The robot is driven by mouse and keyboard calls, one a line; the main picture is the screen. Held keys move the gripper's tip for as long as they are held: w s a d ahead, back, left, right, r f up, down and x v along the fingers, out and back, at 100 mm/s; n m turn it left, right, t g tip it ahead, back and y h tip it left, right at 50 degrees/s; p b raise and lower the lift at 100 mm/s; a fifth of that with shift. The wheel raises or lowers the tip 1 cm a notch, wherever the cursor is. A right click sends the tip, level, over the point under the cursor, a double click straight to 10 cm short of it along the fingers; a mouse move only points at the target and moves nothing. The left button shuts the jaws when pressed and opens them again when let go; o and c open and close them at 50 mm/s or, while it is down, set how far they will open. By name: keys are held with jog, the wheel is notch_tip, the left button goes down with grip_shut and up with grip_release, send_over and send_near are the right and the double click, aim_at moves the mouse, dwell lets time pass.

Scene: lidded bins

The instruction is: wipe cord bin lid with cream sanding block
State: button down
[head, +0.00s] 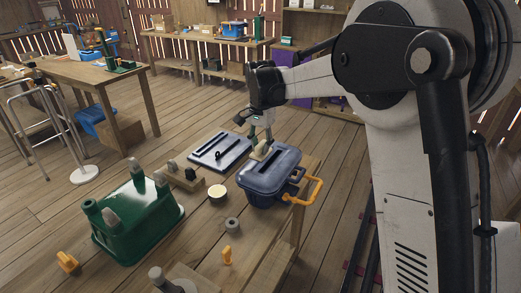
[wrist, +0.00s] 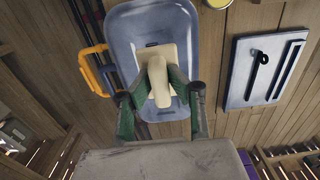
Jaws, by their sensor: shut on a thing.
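A blue bin (head: 262,192) stands at the bench's right side, with a yellow handle (head: 317,190) on its right. Its blue lid (head: 283,160) is on top; the wrist view shows the lid (wrist: 122,40) from above. My gripper (head: 261,143) is over the lid's far left part, shut on the upright grip of the cream sanding block (head: 261,153). In the wrist view my gripper (wrist: 160,97) has a green finger on each side of the grip, and the block (wrist: 152,56) lies flat over the lid. I cannot tell whether block and lid touch.
A flat blue-grey panel (head: 207,154) with a black hook-shaped piece lies left of the bin. A cream-topped round tub (head: 217,192), grey ring (head: 232,224) and upturned green crate (head: 130,222) are nearer. Yellow pieces (head: 227,255) lie in front.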

aim_at(261, 144)
jog(key=shift+r, duration=0.25)
jog(key=shift+r, duration=0.1)
jog(key=shift+r+p, duration=0.75)
jog(key=shift+r, duration=0.65)
